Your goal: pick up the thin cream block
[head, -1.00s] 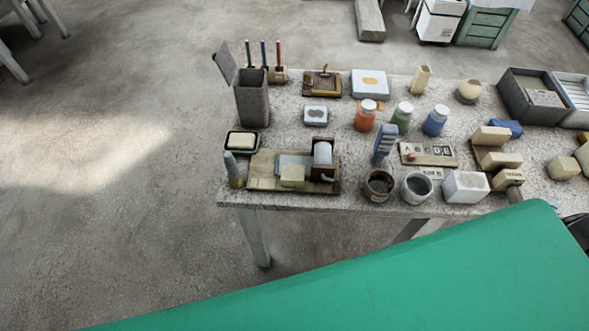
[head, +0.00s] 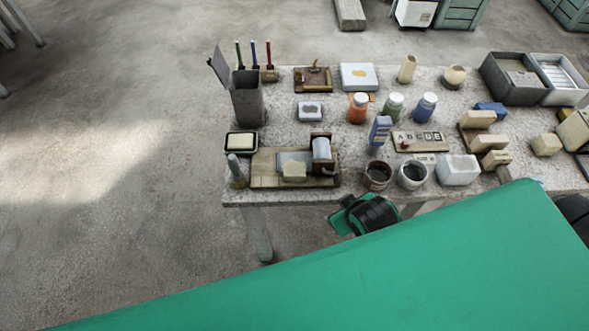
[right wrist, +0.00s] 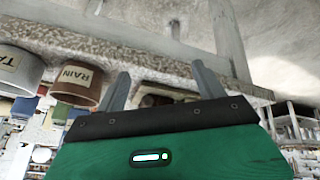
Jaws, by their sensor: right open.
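Several cream blocks are in the head view, and I cannot tell for sure which is the thin one. A stepped group at the right has an upper block (head: 479,118), a middle block (head: 490,142) and a lower block (head: 497,158). Another cream block (head: 293,171) sits on the wooden board, and a pale one (head: 240,142) lies in a black tray. My right gripper (right wrist: 158,80) is open and empty in the right wrist view, its fingers near the table's edge. My left gripper is not in view.
The table (head: 300,195) is crowded. A brown cup (head: 378,176), a grey cup (head: 413,176) and a white block-shaped container (head: 458,170) stand along its front edge. Paint bottles, including an orange one (head: 357,110), stand behind. Open floor (head: 110,220) lies left of the table.

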